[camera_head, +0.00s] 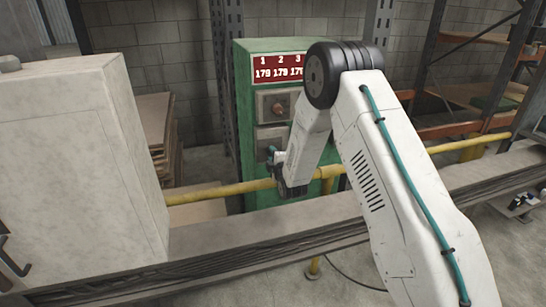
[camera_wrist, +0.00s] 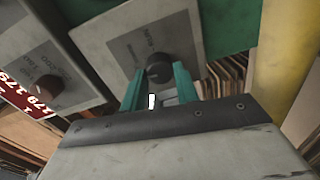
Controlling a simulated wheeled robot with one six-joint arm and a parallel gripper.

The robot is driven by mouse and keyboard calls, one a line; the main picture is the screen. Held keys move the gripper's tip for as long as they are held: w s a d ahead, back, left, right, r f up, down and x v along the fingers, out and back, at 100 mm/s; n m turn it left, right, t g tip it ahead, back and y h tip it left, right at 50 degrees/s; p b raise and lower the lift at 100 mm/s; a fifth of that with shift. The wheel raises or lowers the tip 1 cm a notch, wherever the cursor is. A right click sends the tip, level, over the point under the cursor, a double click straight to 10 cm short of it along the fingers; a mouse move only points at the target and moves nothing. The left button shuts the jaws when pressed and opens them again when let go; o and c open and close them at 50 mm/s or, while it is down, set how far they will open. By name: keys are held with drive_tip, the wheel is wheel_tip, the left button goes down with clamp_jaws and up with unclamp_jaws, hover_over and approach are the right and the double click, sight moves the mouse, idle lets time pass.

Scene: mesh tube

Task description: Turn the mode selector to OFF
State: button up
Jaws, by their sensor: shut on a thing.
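A green control cabinet (camera_head: 243,110) stands behind the yellow rail. Its upper plate (camera_head: 264,108) carries a reddish-brown knob (camera_head: 278,108). Its lower plate (camera_head: 266,136) is partly hidden by my arm. In the wrist view the near plate (camera_wrist: 112,40) carries a round dark knob (camera_wrist: 159,66), and the other plate (camera_wrist: 25,45) has a brown knob (camera_wrist: 48,88).
A yellow rail (camera_head: 225,189) runs in front of the cabinet, close below my gripper. A grey ledge (camera_head: 270,236) lies nearer. A large pale box (camera_head: 75,165) stands at left. A red display (camera_head: 278,68) tops the cabinet.

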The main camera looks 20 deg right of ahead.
drive_tip(key=shift+n, duration=0.5)
idle(0.3)
drive_tip(key=o, duration=1)
drive_tip(key=shift+c, duration=0.2)
drive_tip(key=s, duration=0.7)
drive_tip(key=shift+s+r, duration=0.15)
drive_tip(key=shift+s, duration=0.25)
